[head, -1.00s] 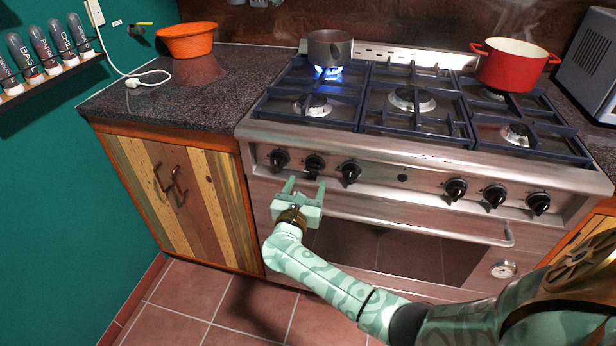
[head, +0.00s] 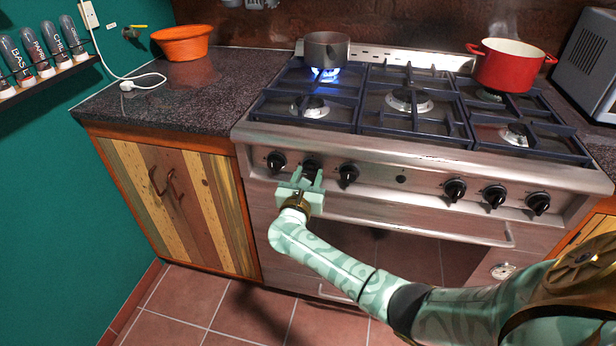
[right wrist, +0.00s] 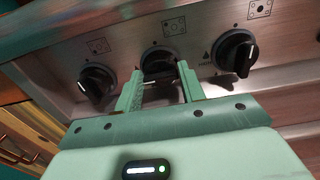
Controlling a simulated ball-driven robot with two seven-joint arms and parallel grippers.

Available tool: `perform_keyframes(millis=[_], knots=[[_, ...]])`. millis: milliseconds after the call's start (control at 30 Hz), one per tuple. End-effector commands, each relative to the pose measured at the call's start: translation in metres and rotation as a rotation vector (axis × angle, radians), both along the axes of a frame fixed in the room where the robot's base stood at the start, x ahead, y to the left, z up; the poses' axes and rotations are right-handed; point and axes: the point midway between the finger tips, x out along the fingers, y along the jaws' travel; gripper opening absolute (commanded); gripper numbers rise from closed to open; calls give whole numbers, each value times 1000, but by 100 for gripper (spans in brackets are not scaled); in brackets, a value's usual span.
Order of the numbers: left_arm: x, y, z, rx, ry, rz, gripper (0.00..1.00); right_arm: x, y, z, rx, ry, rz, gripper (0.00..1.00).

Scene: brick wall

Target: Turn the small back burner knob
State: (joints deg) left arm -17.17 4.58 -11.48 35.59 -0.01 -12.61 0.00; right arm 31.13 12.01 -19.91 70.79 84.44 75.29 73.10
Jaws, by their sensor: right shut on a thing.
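My right gripper (head: 307,176) is at the front panel of the steel stove, with its fingers on either side of the second black knob from the left (head: 311,165). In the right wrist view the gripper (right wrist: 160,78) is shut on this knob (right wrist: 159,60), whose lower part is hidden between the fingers. The leftmost knob (head: 276,161) and the third knob (head: 348,174) stand free on either side. A blue flame (head: 325,74) burns on the back left burner, under a grey pot (head: 326,49). My left gripper is not in view.
More knobs, one of them here (head: 455,189), line the panel's right side. The oven handle (head: 430,228) runs below the panel. A red pot (head: 505,64) steams at the back right. An orange bowl (head: 182,42) stands on the left counter (head: 180,98).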

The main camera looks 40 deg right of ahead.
Motion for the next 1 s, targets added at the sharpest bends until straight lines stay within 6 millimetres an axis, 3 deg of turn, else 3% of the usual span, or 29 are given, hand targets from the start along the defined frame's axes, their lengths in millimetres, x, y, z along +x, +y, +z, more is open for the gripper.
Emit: perform_keyframes(millis=[367,1000], knots=[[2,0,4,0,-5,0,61,0,1,0,-89,108,-1,17],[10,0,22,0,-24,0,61,2,3,-1,-472,559,2,17]])
